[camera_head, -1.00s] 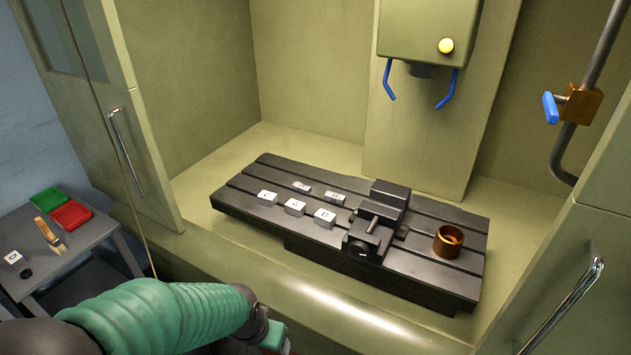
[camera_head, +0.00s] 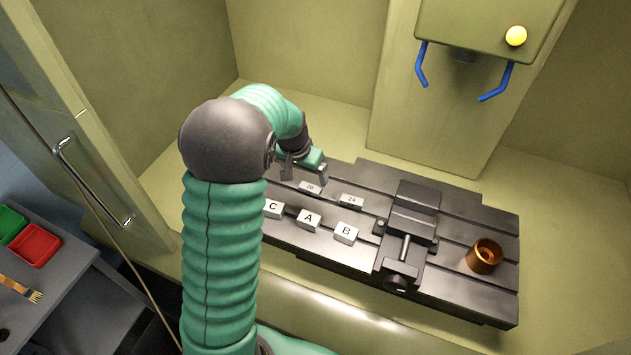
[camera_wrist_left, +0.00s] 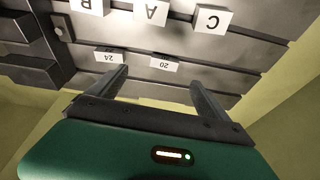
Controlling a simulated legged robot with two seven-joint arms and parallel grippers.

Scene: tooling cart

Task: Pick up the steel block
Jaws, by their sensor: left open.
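Silvery blocks lettered C (camera_head: 273,209), A (camera_head: 309,219) and B (camera_head: 346,232) stand in a row on the dark slotted machine table (camera_head: 465,220); which one is the steel block I cannot tell. Block C (camera_wrist_left: 212,19), block A (camera_wrist_left: 151,12) and part of block B (camera_wrist_left: 88,5) also show in the left wrist view. My left gripper (camera_head: 306,175) is open and empty above the table's back side, near the tag 20 (camera_head: 310,187). In the left wrist view its fingers (camera_wrist_left: 160,82) point toward the tags, short of the blocks. My right gripper is out of view.
The tag 24 (camera_head: 351,200) lies near tag 20. A dark vise (camera_head: 412,222) stands right of block B, then a copper-coloured ring (camera_head: 484,256). A machine head (camera_head: 485,25) with blue handles hangs above. The cabinet door (camera_head: 75,120) stands at left.

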